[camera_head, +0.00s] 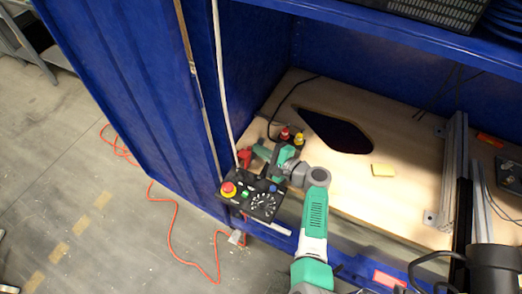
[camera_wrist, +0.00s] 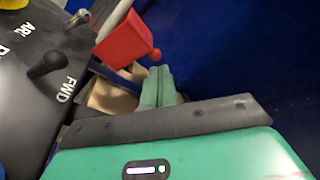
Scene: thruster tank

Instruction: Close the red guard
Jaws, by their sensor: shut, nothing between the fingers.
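The red guard (camera_wrist: 123,42) is a small red box-like cover in the wrist view, standing tilted out past the edge of the black control panel (camera_wrist: 40,85). It also shows as a small red shape (camera_head: 244,157) beyond the panel in the head view. My gripper (camera_wrist: 158,72) has its green fingers pressed together and empty. The fingertips are just right of and below the guard, close to a small red ball (camera_wrist: 155,55). I cannot tell whether they touch. In the head view my gripper (camera_head: 260,151) is just right of the guard.
The control box (camera_head: 262,204) carries a red emergency button (camera_head: 228,188) and a dial. A black lever (camera_wrist: 46,66) stands near the FWD label. Red and yellow fittings (camera_head: 299,138) stand behind my wrist. A blue wall (camera_head: 130,90) rises on the left.

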